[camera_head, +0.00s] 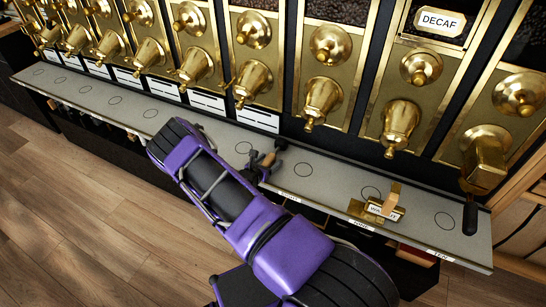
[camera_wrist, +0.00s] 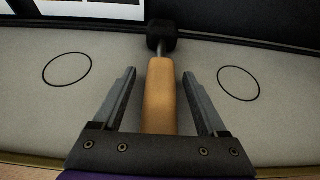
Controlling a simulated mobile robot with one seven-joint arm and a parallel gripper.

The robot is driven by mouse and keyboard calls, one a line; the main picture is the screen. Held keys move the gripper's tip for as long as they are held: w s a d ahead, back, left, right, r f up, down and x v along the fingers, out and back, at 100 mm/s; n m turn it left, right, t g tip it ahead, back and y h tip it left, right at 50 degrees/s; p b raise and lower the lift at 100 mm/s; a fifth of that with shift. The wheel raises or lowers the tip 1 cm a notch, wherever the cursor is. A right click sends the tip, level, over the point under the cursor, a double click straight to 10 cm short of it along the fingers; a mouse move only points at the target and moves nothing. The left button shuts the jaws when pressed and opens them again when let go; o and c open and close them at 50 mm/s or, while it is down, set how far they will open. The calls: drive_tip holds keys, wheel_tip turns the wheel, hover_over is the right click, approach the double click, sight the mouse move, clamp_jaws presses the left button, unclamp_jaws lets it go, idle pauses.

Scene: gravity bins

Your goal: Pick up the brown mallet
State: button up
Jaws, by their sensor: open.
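The mallet has a tan-brown handle (camera_wrist: 159,95) and a dark, near-black head (camera_wrist: 162,36). It lies on the grey counter with its head toward the dispenser wall. In the head view the dark head (camera_head: 281,144) shows just past my gripper (camera_head: 262,165), and the handle is partly hidden by the fingers. In the wrist view my gripper (camera_wrist: 159,75) is open, with one finger on each side of the handle. A gap shows between each finger and the handle. The near end of the handle is hidden behind the gripper's body.
The grey counter (camera_head: 330,195) has printed circles and runs below a row of brass dispensers (camera_head: 322,98). Counter on both sides of the mallet is clear.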

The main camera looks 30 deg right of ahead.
clamp_jaws()
idle(1.3)
